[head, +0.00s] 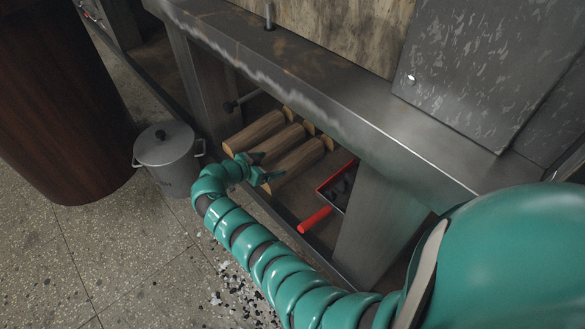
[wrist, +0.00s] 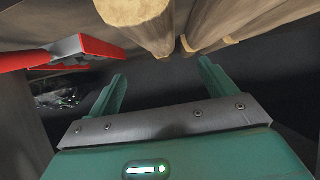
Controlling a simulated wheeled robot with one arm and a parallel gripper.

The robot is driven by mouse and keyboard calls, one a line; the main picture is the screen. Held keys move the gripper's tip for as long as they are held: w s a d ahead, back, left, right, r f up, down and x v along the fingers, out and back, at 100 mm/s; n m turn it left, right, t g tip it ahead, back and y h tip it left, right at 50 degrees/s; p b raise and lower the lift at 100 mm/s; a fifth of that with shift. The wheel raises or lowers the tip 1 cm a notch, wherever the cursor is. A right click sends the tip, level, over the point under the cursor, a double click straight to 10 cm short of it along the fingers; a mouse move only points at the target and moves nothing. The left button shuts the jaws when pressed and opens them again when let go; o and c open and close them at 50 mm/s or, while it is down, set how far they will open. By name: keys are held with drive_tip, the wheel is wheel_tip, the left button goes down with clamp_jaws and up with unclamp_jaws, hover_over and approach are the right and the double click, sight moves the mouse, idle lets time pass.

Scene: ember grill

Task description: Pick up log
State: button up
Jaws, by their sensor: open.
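Several light wooden logs lie side by side on the shelf under the grill counter. In the head view there is a left log (head: 253,133), a middle log (head: 277,145) and a right log (head: 299,162). My gripper (head: 265,165) is open at the near ends of the logs, with nothing visible between its fingers. In the wrist view, the gripper (wrist: 160,70) shows both fingers apart, with a large log (wrist: 140,20) just beyond them, near the top. More logs (wrist: 225,35) lie to its right. I cannot tell whether a finger touches a log.
A grey lidded pot (head: 166,150) stands on the floor at left. The metal counter edge (head: 330,110) hangs over the shelf, and a metal leg (head: 375,225) stands at right.

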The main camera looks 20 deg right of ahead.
sight(288, 161)
drive_tip(key=b+x, duration=0.1)
drive_tip(key=x, duration=0.4)
drive_tip(key=shift+b, duration=0.35)
drive_tip(key=b+x, duration=0.1)
drive_tip(key=x, duration=0.1)
drive_tip(key=b+x, duration=0.2)
drive_tip(key=shift+f, duration=0.5)
drive_tip(key=shift+d+f+b, duration=0.1)
drive_tip(key=shift+d+b, duration=0.2)
drive_tip(key=shift+c, duration=0.4)
drive_tip(key=c, duration=1.5)
drive_tip(key=shift+w, duration=0.1)
drive_tip(key=shift+c, duration=0.4)
drive_tip(key=shift+r, duration=0.25)
